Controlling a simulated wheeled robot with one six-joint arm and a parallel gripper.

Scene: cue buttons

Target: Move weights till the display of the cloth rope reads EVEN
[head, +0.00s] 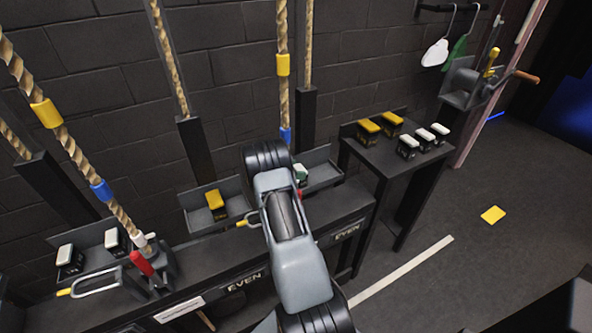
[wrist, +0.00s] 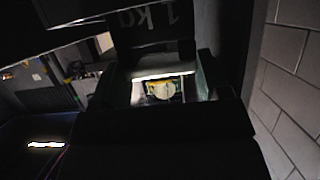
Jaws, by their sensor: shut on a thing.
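My gripper (wrist: 155,75) is shut on a dark weight (wrist: 148,22) marked 1 kg in the wrist view. My arm hides the gripper in the head view. A pale-topped weight (head: 300,172) shows just right of my arm, at the right tray (head: 322,174); I cannot tell whether it is the held one. The middle tray (head: 188,222) holds a yellow-topped weight (head: 215,204). The left tray (head: 92,268) holds two white-topped weights (head: 68,257). A white label (head: 180,308) at the left is unreadable. I cannot tell which rope is the cloth rope.
A side table (head: 385,165) at right holds two yellow-topped weights (head: 369,130) and three white-topped ones (head: 408,145). Ropes (head: 283,100) hang along the brick wall. A winch (head: 478,82) stands beyond.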

